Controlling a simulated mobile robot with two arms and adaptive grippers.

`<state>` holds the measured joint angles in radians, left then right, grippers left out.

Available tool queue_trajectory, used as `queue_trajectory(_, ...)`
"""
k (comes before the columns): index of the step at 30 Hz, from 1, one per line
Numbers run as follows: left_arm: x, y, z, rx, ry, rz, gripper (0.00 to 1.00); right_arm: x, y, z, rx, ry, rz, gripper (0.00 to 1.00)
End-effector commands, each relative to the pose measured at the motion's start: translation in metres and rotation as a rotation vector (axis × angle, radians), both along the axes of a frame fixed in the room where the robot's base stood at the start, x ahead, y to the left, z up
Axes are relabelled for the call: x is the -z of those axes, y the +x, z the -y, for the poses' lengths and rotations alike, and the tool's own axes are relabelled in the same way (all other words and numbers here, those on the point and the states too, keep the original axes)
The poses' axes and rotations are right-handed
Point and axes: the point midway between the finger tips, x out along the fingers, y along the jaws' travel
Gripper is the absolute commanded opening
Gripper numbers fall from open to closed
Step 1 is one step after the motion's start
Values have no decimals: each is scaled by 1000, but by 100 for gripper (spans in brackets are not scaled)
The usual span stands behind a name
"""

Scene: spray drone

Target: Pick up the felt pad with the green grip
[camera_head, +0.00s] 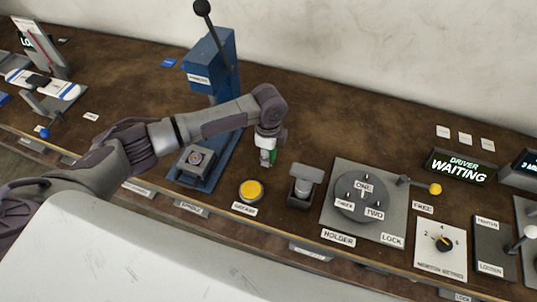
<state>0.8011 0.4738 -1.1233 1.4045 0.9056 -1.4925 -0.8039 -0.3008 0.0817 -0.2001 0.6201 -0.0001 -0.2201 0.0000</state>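My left gripper (266,152) points down over the bench, right of the blue press. A small green piece (273,157), which looks like the green grip, shows right at its fingertips. I cannot tell whether the fingers are closed on it or only beside it. The felt pad under the grip is hidden or too small to make out. My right gripper is not in view.
A yellow round pad (250,191) and a grey holder block (303,186) stand in front of the gripper. The blue press (211,62) is left. A dial plate (362,195) lies right. The bench behind the gripper is clear.

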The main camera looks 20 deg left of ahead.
Motion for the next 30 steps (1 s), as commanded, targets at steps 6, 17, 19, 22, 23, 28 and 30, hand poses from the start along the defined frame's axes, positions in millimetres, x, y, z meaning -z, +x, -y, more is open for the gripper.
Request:
queue_trajectory(6, 0, 0, 0, 0, 0, 0, 1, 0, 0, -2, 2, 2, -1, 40)
queue_trajectory(17, -22, 1, 0, 1, -2, 4, 0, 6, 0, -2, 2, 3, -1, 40)
queue_trajectory(19, -36, 2, 0, 1, -2, 5, 0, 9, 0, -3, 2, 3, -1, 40)
queue_trajectory(22, -57, 2, 0, 2, -2, 5, 0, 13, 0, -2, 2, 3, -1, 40)
queue_trajectory(23, -63, 2, 0, 1, -2, 4, 0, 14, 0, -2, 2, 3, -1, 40)
queue_trajectory(28, -89, 1, 1, 1, -1, 2, 0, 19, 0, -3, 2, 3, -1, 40)
queue_trajectory(30, -96, 1, 0, 0, -1, 2, 0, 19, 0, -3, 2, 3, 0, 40)
